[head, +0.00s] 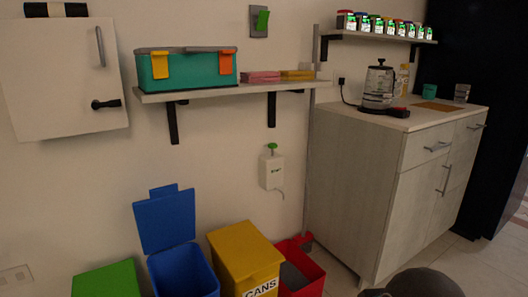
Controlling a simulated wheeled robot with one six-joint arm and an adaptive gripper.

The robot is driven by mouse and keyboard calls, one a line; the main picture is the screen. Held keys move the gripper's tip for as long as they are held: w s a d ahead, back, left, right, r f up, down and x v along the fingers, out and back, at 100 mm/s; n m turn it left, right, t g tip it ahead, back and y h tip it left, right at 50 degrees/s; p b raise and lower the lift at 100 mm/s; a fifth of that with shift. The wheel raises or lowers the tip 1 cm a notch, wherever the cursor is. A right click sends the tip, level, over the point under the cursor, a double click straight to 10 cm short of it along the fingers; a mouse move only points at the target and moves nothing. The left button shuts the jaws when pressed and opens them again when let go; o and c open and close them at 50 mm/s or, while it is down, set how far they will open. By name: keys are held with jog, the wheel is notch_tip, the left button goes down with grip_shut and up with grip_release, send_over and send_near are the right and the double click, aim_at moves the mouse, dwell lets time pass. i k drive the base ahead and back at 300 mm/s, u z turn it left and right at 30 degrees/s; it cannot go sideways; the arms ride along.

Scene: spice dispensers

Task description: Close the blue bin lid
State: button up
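The blue bin (208,282) stands on the floor against the wall at the bottom of the head view, its lower part cut off by the frame edge. Its blue lid (165,222) is open and stands nearly upright at the back of the bin, near the wall. The inside of the bin shows dark blue. My gripper is not in view, so I cannot see its fingers or whether it holds anything.
A green bin (106,280) is left of the blue bin. A yellow bin (240,250) marked CANS and an open red bin (316,277) stand to the right. A wall shelf (200,95) is above. A wooden cabinet (350,190) fills the right side.

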aim_at(166, 220)
jog(key=u, duration=1.1)
jog(key=k, duration=0.6)
jog(key=z, duration=1.1)
